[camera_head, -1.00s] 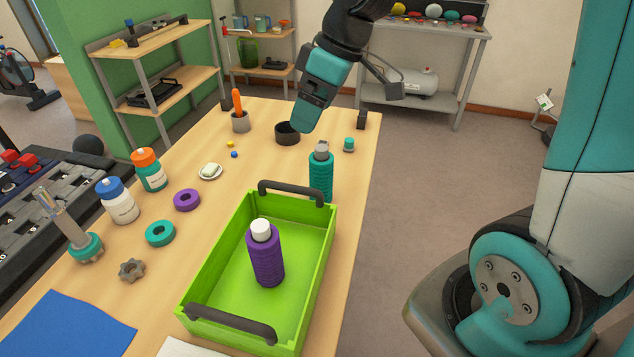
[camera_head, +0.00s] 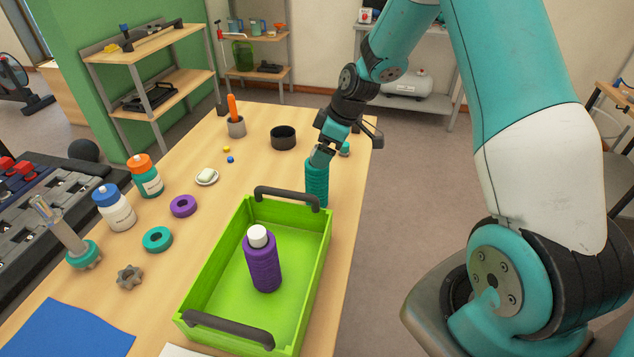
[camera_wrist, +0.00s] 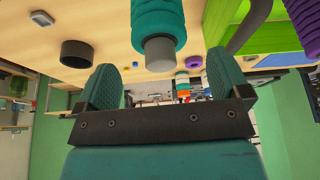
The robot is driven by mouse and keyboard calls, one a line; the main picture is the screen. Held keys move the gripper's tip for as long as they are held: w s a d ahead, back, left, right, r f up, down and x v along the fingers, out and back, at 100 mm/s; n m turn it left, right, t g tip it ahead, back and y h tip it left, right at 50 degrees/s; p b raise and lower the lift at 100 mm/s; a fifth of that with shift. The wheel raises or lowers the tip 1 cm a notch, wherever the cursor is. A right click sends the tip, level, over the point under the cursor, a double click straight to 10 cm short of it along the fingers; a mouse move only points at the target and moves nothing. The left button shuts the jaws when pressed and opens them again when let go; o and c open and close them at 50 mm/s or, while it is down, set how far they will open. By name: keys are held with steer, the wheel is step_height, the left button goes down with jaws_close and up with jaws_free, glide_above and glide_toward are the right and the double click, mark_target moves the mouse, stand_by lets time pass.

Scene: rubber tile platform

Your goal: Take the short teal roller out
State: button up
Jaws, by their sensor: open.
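The teal roller (camera_head: 317,186) stands upright on the table, just outside the far end of the green crate (camera_head: 203,262). In the wrist view the teal roller (camera_wrist: 157,16) points its grey end at my gripper (camera_wrist: 165,82). That end lies near the gap between the two spread fingers, apart from both. My gripper is open and empty. A purple roller (camera_head: 262,264) with a white end stands inside the crate.
The crate's dark far handle (camera_head: 287,194) is close to the teal roller. Bottles, rings and a soap dish (camera_head: 206,177) lie to the left. The table's right edge is close.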

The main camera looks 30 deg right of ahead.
steer(key=p, duration=0.2)
glide_above(317, 186)
steer(key=w+d, duration=0.2)
steer(key=w, duration=0.1)
steer(key=shift+s+a+f, duration=0.1)
steer(key=shift+f, duration=1.2)
steer(key=shift+s+a+f, duration=0.1)
steer(key=shift+f, duration=1.15)
steer(key=c, duration=1.3)
steer(key=shift+r, duration=0.15)
